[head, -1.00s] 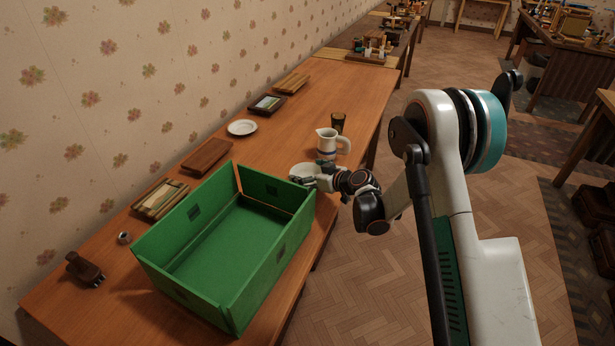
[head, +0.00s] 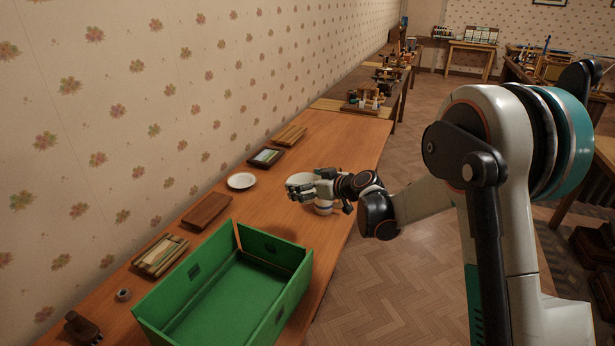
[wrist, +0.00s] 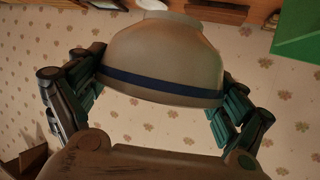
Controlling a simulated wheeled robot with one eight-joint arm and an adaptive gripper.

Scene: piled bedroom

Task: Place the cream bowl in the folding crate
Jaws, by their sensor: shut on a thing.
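The cream bowl (head: 300,179) is in my gripper (head: 318,188), above the wooden table. In the wrist view the bowl (wrist: 165,60) has a dark blue band, and the fingers of my gripper (wrist: 160,88) are shut on opposite sides of it. In the head view the gripper partly hides the bowl. The green folding crate (head: 176,318) stands open on the table, nearer the camera and left of the gripper. Its visible floor is empty. A green corner also shows in the wrist view (wrist: 297,35).
A white plate (head: 241,181), a brown wooden box (head: 206,211) and a tray (head: 160,255) lie along the wall side. A small roll (head: 123,295) and dark brush (head: 82,326) are left of the crate.

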